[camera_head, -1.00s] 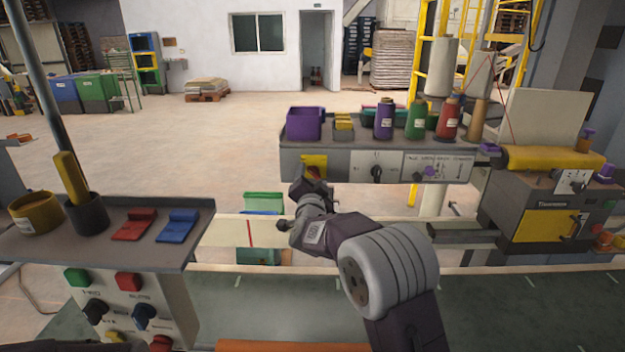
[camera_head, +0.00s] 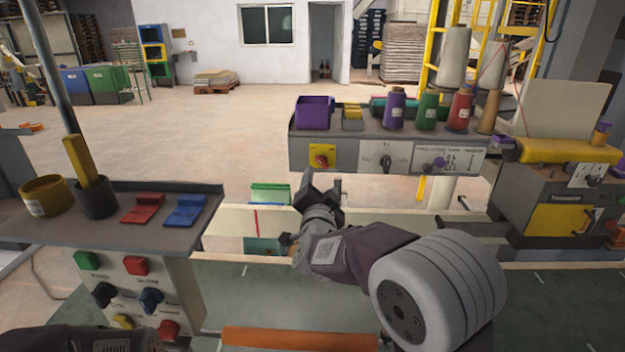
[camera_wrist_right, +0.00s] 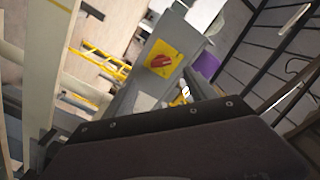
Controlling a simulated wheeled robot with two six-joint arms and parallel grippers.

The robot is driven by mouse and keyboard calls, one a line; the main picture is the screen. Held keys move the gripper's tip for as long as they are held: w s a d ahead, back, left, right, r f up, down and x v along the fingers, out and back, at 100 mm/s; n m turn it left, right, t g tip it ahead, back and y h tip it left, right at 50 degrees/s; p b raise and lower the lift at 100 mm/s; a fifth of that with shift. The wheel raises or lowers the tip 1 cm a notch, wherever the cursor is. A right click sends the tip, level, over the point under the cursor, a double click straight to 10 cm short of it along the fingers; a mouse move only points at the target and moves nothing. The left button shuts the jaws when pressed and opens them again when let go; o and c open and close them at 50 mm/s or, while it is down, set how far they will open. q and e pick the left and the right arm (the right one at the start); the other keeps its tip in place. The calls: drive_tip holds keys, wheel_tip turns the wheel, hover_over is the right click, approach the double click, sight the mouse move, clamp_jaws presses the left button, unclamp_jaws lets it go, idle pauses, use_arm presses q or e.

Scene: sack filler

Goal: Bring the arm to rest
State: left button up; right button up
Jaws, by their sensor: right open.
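My right arm reaches in from the lower right in the camera_head view. Its gripper (camera_head: 322,182) is open and empty, just below and in front of the red rotary switch (camera_head: 322,160) on its yellow plate. A gap shows between the fingertips and the switch in the picture. In the right wrist view the red knob (camera_wrist_right: 160,61) sits clear on its yellow plate, beyond the dark gripper body that fills the bottom. A dark part at the lower left edge of the camera_head view looks like my left arm; no left fingers show.
The grey control panel (camera_head: 260,154) carries a purple bin (camera_head: 314,113) and several thread cones. At left a grey shelf (camera_head: 60,225) holds a yellow ring, a cup and two pedals, above a button box (camera_head: 140,285). A conveyor (camera_head: 290,290) runs below my arm.

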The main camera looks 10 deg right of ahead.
drive_tip(key=s+d+r+p, duration=0.2)
drive_tip(key=d+r+p, duration=0.3)
drive_tip(key=r, duration=0.1)
drive_tip(key=s+a+f+n+g+y+p, duration=0.1)
drive_tip(key=s+a+f+n+g+y, duration=0.1)
drive_tip(key=s+f+n+g, duration=0.45)
drive_tip(key=s+a+f+n+g+y+p, duration=0.1)
drive_tip(key=s+f+y+p, duration=0.2)
drive_tip(key=f, duration=0.6)
drive_tip(key=s+f+n+g+b, duration=0.1)
drive_tip(key=s+f+g, duration=0.3)
drive_tip(key=s, duration=0.5)
drive_tip(key=s+f+n+g, duration=0.3)
drive_tip(key=s+f, duration=0.3)
drive_tip(key=s, duration=0.3)
drive_tip(key=shift+s+a+g+b, duration=0.4)
drive_tip(key=shift+a+g, duration=0.05)
drive_tip(key=shift+g, duration=0.4)
